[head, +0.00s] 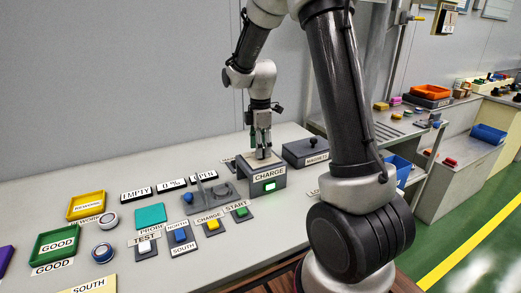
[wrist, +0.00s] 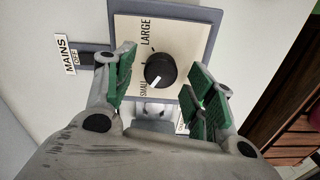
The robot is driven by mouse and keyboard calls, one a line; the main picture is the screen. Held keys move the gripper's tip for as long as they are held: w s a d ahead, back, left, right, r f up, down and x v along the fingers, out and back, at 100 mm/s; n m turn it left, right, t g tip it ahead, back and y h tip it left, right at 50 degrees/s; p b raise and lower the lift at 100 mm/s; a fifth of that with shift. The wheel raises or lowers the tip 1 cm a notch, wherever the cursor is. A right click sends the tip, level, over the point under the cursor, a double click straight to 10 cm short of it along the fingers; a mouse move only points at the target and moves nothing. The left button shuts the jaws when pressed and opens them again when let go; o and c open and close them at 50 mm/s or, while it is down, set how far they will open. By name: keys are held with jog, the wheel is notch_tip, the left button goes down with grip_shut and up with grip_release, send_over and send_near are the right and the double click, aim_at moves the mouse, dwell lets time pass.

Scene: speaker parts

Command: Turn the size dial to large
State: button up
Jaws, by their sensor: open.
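The size dial (wrist: 160,70) is a round black knob on a cream plate (wrist: 185,30). Its white pointer mark faces the lower left, toward the word SMALL. The word LARGE (wrist: 147,35) is printed near the top of the plate in the wrist view. My gripper (wrist: 166,88) is open, with green-padded fingers on either side of the knob and a visible gap to it in the picture. Its height above the knob is hard to tell. In the head view my gripper (head: 263,150) points down over the grey CHARGE box (head: 268,186), and the knob cannot be made out there.
A MAINS OFF switch (wrist: 73,54) sits left of the plate in the wrist view. A grey box with a black knob (head: 306,151) stands right of the CHARGE box. Several push buttons, including START (head: 241,210), lie in front. Green (head: 55,243) and yellow trays (head: 87,204) are left.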

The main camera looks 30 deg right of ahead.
jog(key=shift+f, duration=0.6)
jog(key=shift+c, duration=0.5)
jog(key=c, duration=0.9)
jog(key=shift+c, duration=0.2)
